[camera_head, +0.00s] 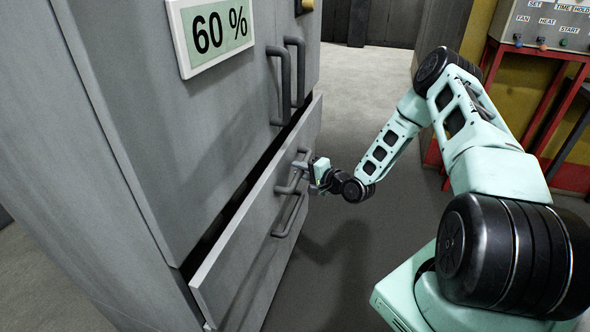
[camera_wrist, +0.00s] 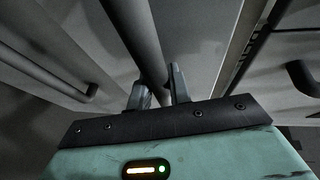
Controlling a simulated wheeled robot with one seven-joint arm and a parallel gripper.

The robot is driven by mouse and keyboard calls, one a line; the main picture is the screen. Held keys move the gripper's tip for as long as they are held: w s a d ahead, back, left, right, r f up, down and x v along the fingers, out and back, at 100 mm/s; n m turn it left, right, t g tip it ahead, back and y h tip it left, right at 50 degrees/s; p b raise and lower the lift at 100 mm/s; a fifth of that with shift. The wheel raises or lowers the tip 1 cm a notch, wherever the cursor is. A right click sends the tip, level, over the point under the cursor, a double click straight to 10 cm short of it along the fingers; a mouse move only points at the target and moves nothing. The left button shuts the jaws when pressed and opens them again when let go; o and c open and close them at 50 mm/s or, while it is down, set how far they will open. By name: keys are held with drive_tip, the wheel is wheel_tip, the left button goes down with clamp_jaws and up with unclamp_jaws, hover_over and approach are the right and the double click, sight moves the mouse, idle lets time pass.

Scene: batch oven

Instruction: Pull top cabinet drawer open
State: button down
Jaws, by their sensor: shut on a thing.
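The top drawer (camera_head: 235,242) of the grey cabinet (camera_head: 120,130) stands partly open, with a dark gap along its upper edge. It has dark bar handles on its front. My gripper (camera_head: 308,176) is at the upper drawer handle (camera_head: 290,187), reaching in from the right. In the wrist view, the gripper fingers (camera_wrist: 160,88) are on either side of a dark bar, the handle (camera_wrist: 138,42), and are shut on it. The inside of the drawer is hidden.
The cabinet doors above have two vertical handles (camera_head: 293,75) and a "60 %" display (camera_head: 210,33). A control panel (camera_head: 545,22) on a red frame (camera_head: 500,70) stands at the upper right. The grey floor (camera_head: 365,85) between is clear.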

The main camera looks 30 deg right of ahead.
drive_tip(key=s+d, duration=1)
drive_tip(key=s, duration=0.2)
drive_tip(key=s+d, duration=0.9)
drive_tip(key=s, duration=0.4)
drive_tip(key=shift+s+d, duration=0.2)
drive_tip(key=shift+d, duration=0.2)
drive_tip(key=c, duration=1.3)
unclamp_jaws()
drive_tip(key=b+v, duration=0.3)
drive_tip(key=v, duration=1.4)
drive_tip(key=shift+s, duration=0.25)
